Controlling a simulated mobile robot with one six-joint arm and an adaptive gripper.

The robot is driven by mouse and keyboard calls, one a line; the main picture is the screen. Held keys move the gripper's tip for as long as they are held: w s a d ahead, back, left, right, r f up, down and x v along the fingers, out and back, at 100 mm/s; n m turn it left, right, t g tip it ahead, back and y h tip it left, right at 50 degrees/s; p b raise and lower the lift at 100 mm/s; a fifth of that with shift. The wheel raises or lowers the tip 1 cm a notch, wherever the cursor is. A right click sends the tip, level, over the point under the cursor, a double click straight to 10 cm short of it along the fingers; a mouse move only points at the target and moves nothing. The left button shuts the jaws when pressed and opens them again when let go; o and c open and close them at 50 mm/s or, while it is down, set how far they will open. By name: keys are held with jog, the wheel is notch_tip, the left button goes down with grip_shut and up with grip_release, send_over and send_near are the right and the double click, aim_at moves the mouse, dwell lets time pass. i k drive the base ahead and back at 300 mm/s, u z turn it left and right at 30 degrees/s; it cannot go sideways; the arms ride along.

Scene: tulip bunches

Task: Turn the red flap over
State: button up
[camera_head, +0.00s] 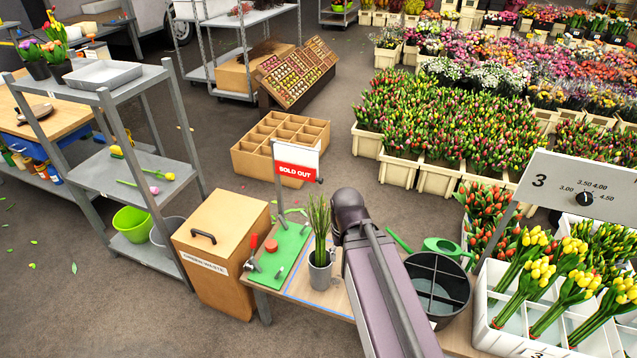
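The red flap (297,171) reads "SOLD OUT" in white letters. It hangs along the lower part of a white sign (297,152) on a grey post above the table. A small dark tip shows at the flap's lower right corner; I cannot tell what it is. My arm rises from the bottom of the view, and its dark joint is just right of and below the sign. My gripper is not visible, so its opening and its distance from the flap cannot be told.
A potted plant (319,245) stands close beside my arm. The table has a green mat (281,262) with small tools. A black divided bucket (437,288) and green watering can (447,248) are right of my arm. A green-waste bin (222,255) stands left.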

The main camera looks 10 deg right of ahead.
aim_at(285, 169)
jog(key=u, duration=0.45)
jog(key=k, duration=1)
jog(key=z, duration=0.75)
jog(key=i, duration=1)
jog(key=z, duration=0.05)
